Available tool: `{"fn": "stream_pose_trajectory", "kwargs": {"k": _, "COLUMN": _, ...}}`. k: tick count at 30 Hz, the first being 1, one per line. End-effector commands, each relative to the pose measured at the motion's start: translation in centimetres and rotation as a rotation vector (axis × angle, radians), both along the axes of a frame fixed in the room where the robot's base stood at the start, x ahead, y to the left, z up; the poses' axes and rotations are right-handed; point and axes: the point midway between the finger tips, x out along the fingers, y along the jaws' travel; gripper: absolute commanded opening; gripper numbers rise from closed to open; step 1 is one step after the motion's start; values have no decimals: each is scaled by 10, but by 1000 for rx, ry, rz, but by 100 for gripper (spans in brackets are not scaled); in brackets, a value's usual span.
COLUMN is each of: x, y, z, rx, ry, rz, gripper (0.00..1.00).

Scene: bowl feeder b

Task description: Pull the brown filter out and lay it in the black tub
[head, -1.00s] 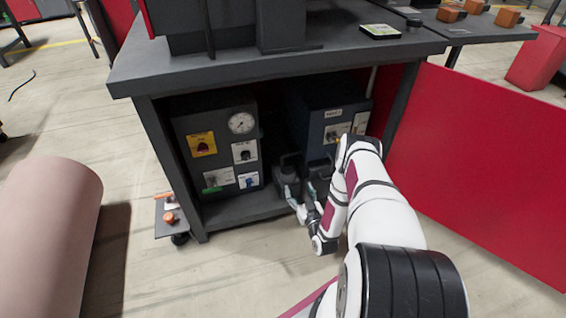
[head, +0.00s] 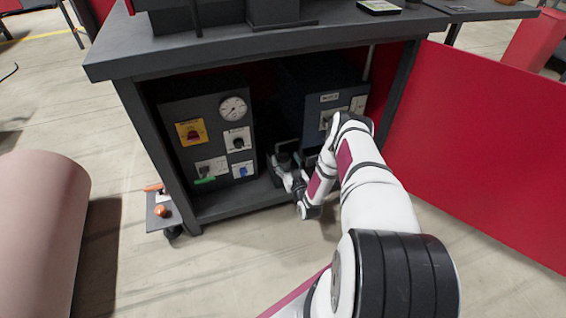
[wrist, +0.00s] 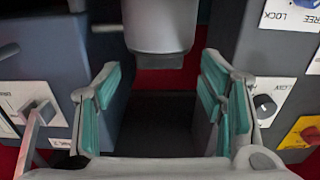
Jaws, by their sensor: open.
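My gripper (head: 288,176) reaches into the open cabinet under the bench, low between two control boxes. In the wrist view my gripper (wrist: 160,70) is open, its teal pads apart with nothing between them. A grey cylinder (wrist: 160,25) is beyond the fingertips, at the top middle of that view. A dark cylindrical part (head: 284,160) shows beside the gripper in the head view; I cannot tell whether it is the same one. I cannot make out the brown filter, and I cannot identify the black tub for certain.
The left control box (head: 212,135) carries a gauge and several knobs; the right box (head: 308,95) stands close beside my arm. A red panel (head: 470,170) is to the right. A small cart (head: 157,222) with orange items stands left of the cabinet. Open floor lies in front.

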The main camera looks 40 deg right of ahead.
Motion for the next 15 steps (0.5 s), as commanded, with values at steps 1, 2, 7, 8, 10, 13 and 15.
{"fn": "stream_pose_trajectory", "kwargs": {"k": 1, "x": 7, "y": -3, "z": -1, "rx": -1, "ry": -3, "rz": 0, "gripper": 63}}
{"fn": "stream_pose_trajectory", "kwargs": {"k": 2, "x": 11, "y": -4, "z": 0, "rx": -1, "ry": -4, "rz": -1, "gripper": 63}}
{"fn": "stream_pose_trajectory", "kwargs": {"k": 7, "x": 31, "y": -10, "z": 1, "rx": -2, "ry": -2, "rz": 0, "gripper": 63}}
{"fn": "stream_pose_trajectory", "kwargs": {"k": 8, "x": 33, "y": -11, "z": 1, "rx": -1, "ry": -3, "rz": 0, "gripper": 63}}
{"fn": "stream_pose_trajectory", "kwargs": {"k": 10, "x": 37, "y": -12, "z": 2, "rx": 0, "ry": -1, "rz": 0, "gripper": 63}}
{"fn": "stream_pose_trajectory", "kwargs": {"k": 13, "x": 39, "y": -12, "z": 2, "rx": 0, "ry": 0, "rz": 0, "gripper": 63}}
{"fn": "stream_pose_trajectory", "kwargs": {"k": 15, "x": 39, "y": -12, "z": 2, "rx": 0, "ry": 0, "rz": 0, "gripper": 63}}
